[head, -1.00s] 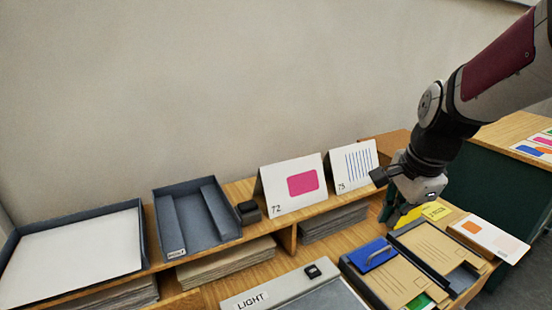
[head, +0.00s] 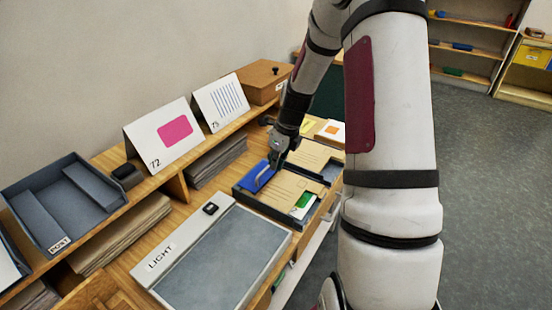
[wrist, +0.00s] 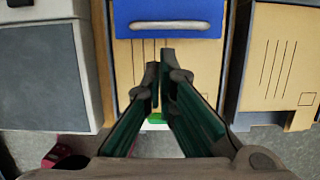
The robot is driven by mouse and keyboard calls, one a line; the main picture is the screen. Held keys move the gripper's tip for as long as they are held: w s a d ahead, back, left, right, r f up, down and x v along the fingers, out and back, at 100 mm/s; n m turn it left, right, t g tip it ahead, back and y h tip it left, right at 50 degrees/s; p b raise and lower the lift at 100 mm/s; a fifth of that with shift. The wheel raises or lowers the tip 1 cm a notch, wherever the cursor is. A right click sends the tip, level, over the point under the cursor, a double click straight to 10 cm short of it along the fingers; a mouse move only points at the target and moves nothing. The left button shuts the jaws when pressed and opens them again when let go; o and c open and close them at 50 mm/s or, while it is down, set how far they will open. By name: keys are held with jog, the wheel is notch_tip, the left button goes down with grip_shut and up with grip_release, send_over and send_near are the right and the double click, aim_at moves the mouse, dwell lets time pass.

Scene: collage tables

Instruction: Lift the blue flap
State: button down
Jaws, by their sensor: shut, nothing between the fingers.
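The blue flap (head: 254,177) lies over the back left end of a tray of tan cards and bears a grey bar handle (head: 264,178). In the wrist view the blue flap (wrist: 205,10) fills the top middle, with its handle (wrist: 172,25) across it. My gripper (head: 275,163) is just above the flap in the head view. In the wrist view my gripper's (wrist: 160,68) green-padded fingers are close together and empty, below the handle in the picture. I see no contact with the handle. The gripper partly hides the flap's far side in the head view.
A second tray of tan cards (head: 312,153) adjoins the flap's tray. A light panel (head: 215,262) lies in front to the left. Card stands (head: 160,134) and a wooden box (head: 262,80) line the raised shelf behind. Open floor (head: 480,170) is at the right.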

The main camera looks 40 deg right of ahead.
jog(key=x, duration=0.5)
jog(key=shift+w+a+f, duration=0.1)
jog(key=shift+w+f, duration=0.05)
jog(key=shift+f, duration=0.2)
jog(key=shift+w, duration=0.1)
jog(key=shift+r+g+b, duration=0.25)
jog(key=shift+g+b, duration=0.05)
jog(key=shift+b, duration=0.1)
